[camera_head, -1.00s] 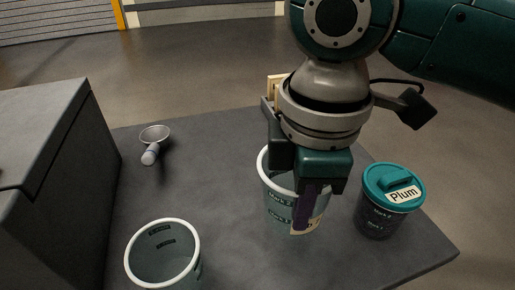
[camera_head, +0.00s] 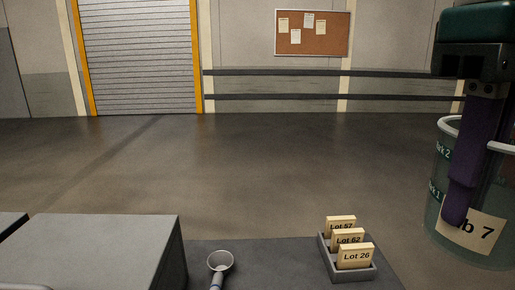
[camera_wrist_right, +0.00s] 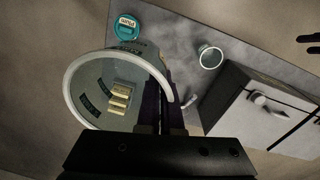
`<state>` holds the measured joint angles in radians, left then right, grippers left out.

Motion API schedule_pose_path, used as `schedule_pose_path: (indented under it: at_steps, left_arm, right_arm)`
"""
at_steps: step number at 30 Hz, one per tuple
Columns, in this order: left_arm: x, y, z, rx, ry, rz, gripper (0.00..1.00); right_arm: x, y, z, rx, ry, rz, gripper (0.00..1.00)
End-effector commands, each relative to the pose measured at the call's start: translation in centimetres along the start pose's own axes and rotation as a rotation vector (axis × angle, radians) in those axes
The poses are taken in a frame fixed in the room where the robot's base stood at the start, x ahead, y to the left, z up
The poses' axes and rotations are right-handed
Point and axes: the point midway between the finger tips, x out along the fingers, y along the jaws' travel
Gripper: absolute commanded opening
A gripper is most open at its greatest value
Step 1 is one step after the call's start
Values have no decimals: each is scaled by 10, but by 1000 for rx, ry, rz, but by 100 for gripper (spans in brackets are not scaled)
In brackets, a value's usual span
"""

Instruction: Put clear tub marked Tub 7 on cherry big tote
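The clear tub marked Tub 7 (camera_head: 440,215), with a white rim and a partly hidden label, hangs at the right edge of the head view. My right gripper (camera_head: 459,205) is shut on its wall, one purple finger outside. In the right wrist view the tub (camera_wrist_right: 72,83) shows from above, and the gripper (camera_wrist_right: 158,92) is at its rim. It is held up, clear of the table. Two dark, spread prongs at the wrist view's right edge look like my left gripper (camera_wrist_right: 309,44), open and empty. I see no cherry big tote.
A card holder (camera_head: 360,273) with lot cards and a scoop (camera_head: 220,262) are on the grey table (camera_head: 285,255). A grey box (camera_head: 110,250) stands left. Open floor lies beyond.

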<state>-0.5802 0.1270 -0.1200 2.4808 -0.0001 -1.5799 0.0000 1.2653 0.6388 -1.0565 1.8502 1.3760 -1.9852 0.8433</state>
Motion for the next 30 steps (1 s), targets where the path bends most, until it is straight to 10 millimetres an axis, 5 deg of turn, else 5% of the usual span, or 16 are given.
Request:
schedule_pose_path:
  at_steps: [1,5,14,30]
  left_arm:
    - [-20,-1,-6,0,0,0,50]
    - [-44,-2,-14,-1,0,1,50]
    - [-119,-3,-38,-8,0,7,50]
    - [-296,-10,-95,-10,1,8,50]
  right_arm:
    - [-31,6,2,80,0,3,0]
    - [-73,14,9,277,-12,4,0]
    - [-145,13,18,261,-6,6,0]
    - [-321,15,44,260,-4,6,0]
